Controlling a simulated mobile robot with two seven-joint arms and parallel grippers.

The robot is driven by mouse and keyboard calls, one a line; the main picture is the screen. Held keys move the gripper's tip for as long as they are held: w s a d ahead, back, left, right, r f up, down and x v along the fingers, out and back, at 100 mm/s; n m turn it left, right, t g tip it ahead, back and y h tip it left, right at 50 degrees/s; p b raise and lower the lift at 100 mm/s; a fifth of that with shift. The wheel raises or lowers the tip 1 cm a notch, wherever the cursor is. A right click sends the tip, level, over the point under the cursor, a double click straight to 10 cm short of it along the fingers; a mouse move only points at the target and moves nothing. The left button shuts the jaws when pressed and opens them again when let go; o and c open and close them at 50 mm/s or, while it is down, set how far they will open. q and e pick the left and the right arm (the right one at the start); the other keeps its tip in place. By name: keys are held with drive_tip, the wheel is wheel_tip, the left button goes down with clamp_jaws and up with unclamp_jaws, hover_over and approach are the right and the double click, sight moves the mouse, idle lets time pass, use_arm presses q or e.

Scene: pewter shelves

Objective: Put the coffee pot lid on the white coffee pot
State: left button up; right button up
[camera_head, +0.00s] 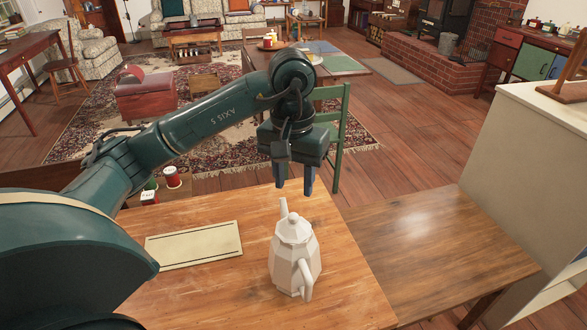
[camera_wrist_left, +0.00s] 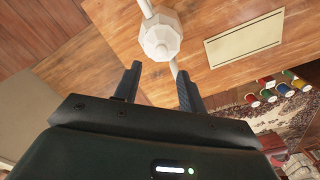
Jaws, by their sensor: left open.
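The white faceted coffee pot (camera_head: 292,262) stands upright on the wooden table, its spout toward the back and its handle toward the front right. The white lid (camera_head: 294,230) with a small knob sits on top of the pot; whether it is fully seated is hard to tell. In the left wrist view the lid (camera_wrist_left: 161,40) shows from above, just beyond the fingertips. My left gripper (camera_head: 294,186) points down, open and empty, above and behind the pot near its spout. It also shows in the left wrist view (camera_wrist_left: 159,72). My right gripper is out of view.
A flat cream board (camera_head: 195,246) lies on the table (camera_head: 349,287) left of the pot. Colored spools (camera_wrist_left: 277,89) sit beyond the table's edge. A green chair (camera_head: 341,135) stands behind. A darker, bare wooden surface (camera_head: 440,245) adjoins on the right.

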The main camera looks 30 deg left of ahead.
use_arm(q)
wheel_tip(320, 180, up, 3)
drive_tip(key=shift+r, duration=0.1)
idle(0.6)
